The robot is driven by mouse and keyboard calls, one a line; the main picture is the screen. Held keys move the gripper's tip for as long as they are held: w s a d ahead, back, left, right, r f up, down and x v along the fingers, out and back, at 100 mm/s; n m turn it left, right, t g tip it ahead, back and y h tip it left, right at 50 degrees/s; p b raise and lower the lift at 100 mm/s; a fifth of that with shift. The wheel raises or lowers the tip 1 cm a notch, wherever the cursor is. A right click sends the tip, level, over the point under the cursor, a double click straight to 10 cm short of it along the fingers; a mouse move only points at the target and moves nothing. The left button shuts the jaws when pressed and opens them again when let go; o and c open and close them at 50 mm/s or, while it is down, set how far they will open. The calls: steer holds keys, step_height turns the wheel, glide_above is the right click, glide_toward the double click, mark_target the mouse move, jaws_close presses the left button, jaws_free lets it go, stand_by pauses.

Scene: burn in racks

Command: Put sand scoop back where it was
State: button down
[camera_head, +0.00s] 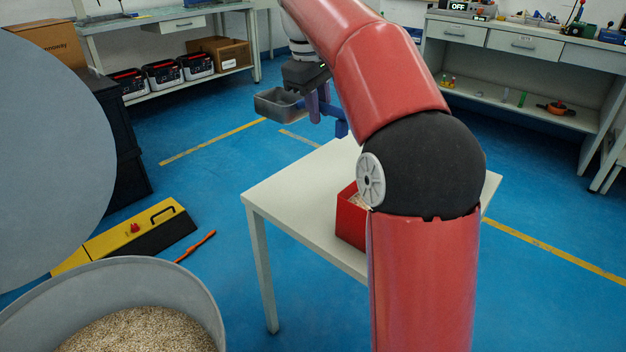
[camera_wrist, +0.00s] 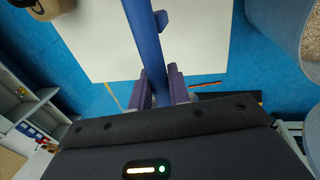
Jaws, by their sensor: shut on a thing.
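The sand scoop has a blue handle (camera_head: 341,128) and what looks like its grey open pan (camera_head: 278,104), at the upper middle of the head view. My gripper (camera_head: 318,103) has purple fingers shut on the handle, and holds the scoop in the air near the far left edge of the white table (camera_head: 285,190). In the wrist view, the blue handle (camera_wrist: 147,45) runs up from between the purple fingers (camera_wrist: 160,90), over the table top (camera_wrist: 100,40). The pan's inside is only partly visible in the head view.
A red box (camera_head: 351,218) stands on the table, partly behind my arm. A round grey bin (camera_head: 205,305) of pale grains stands at lower left. A yellow-black case (camera_head: 130,235) and an orange rod (camera_head: 196,247) lie on the floor. Workbenches line the back.

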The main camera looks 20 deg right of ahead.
steer(key=a+b+x, duration=0.1)
steer(key=x, duration=0.4)
steer(key=s+b+x, duration=0.1)
steer(key=x, duration=0.4)
steer(key=s+a+b+x, duration=0.1)
steer(key=b+x, duration=0.1)
steer(key=x, duration=0.4)
steer(key=shift+a+f, duration=0.35)
steer(key=shift+a, duration=0.05)
steer(key=shift+f, duration=0.1)
steer(key=c, duration=1.3)
jaws_free()
steer(key=p+v, duration=0.3)
steer(key=v, duration=0.9)
